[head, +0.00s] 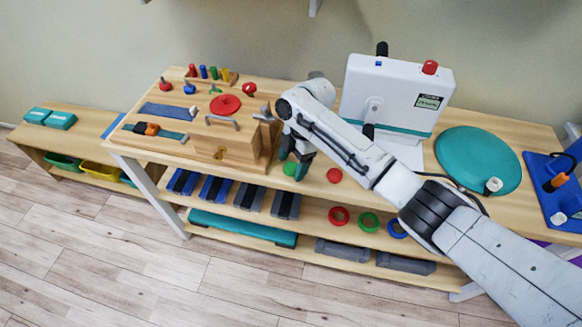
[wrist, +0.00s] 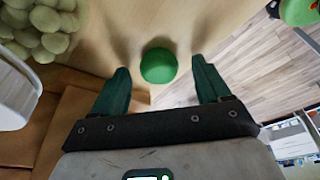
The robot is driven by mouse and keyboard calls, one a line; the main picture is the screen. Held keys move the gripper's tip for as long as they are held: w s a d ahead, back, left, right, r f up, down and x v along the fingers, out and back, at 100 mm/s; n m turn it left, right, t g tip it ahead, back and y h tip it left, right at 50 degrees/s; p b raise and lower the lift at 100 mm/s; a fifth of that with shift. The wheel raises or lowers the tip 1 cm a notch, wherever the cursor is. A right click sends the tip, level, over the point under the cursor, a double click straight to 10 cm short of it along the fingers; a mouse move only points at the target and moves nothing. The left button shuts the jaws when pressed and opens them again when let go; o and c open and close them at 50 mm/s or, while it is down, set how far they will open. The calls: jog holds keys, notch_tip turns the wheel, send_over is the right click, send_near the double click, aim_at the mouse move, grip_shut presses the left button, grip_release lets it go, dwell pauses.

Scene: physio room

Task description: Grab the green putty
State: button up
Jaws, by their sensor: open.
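The green putty (wrist: 158,66) is a small round lump on the light wooden table top. In the wrist view it lies between and slightly beyond the tips of my gripper (wrist: 160,70), whose two dark green fingers are apart, with a gap on either side of it. In the head view the putty (head: 290,169) shows partly behind the fingers of my gripper (head: 295,163), near the table's front edge. Nothing is held.
A wooden box with handles and a latch (head: 225,145) stands close left of my gripper. A red lump (head: 334,175) lies to the right. A white machine (head: 395,92) stands behind my arm, and a teal disc (head: 478,160) lies further right. A shelf with weights is below.

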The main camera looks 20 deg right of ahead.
jog(key=c, duration=1.1)
jog(key=shift+r, duration=0.15)
jog(key=shift+r, duration=0.2)
notch_tip(320, 180, up, 2)
jog(key=shift+r+b, duration=0.1)
jog(key=shift+b, duration=0.25)
jog(key=s+d+r+p, duration=0.1)
jog(key=s+d+r, duration=0.1)
jog(key=s+r, duration=0.1)
jog(key=s+d+r+p, duration=0.1)
jog(key=s+r, duration=0.2)
jog(key=s, duration=0.2)
jog(key=s+d+r+p, duration=0.1)
jog(key=s+d+r, duration=0.1)
jog(key=s+r, duration=0.2)
jog(key=shift+s+d+r, duration=0.1)
jog(key=shift+s+d, duration=0.25)
jog(key=shift+s, duration=0.05)
